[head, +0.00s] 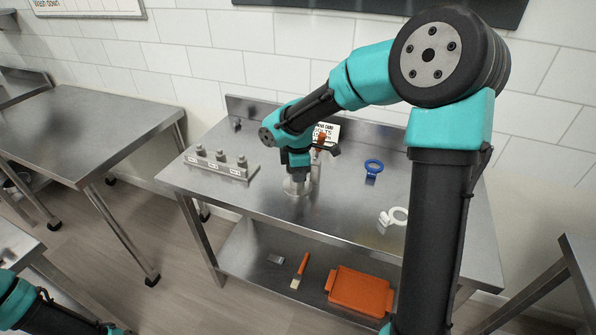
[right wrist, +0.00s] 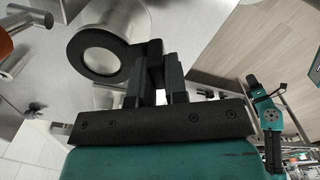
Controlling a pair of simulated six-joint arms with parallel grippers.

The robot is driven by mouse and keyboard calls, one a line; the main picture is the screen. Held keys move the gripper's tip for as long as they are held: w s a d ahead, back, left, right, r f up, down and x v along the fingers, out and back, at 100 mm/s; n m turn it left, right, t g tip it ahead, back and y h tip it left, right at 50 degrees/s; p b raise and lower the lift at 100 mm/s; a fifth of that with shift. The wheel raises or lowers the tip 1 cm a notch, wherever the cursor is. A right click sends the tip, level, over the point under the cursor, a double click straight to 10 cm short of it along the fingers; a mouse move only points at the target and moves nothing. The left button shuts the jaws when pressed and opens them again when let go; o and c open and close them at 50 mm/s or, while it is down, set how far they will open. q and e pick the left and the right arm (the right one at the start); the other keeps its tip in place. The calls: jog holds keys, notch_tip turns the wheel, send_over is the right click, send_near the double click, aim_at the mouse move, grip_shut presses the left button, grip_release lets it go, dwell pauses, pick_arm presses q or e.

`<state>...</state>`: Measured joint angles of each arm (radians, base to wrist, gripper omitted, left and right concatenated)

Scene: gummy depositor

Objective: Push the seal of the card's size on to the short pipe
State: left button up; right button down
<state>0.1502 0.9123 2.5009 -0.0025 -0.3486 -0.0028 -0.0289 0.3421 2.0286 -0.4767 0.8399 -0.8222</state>
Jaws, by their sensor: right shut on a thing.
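My right gripper (head: 298,178) is over the front middle of the steel table, above a short silver pipe (head: 297,187) that it partly hides. In the right wrist view, the gripper (right wrist: 152,70) is shut on a dark ring seal (right wrist: 72,49). The silver pipe (right wrist: 132,14) shows just behind the ring; I cannot tell whether they touch. A blue ring seal (head: 373,164) and a white ring seal (head: 386,219) lie to the right on the table. The white card (head: 331,131) stands behind my arm, its text partly hidden. My left arm shows at the lower left, its gripper out of frame.
A steel block with several grey knobs (head: 222,165) sits at the table's left. An orange-brown part (head: 319,142) stands near the card. The lower shelf holds an orange tray (head: 359,290) and a brush (head: 300,268). The table's back right is clear.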

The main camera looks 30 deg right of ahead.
jog(key=c, duration=1.1)
grip_release()
notch_tip(320, 180, up, 17)
jog(key=shift+r, duration=0.2)
jog(key=shift+f, duration=0.15)
notch_tip(320, 180, down, 15)
jog(key=shift+f, duration=0.2)
dwell(0.7)
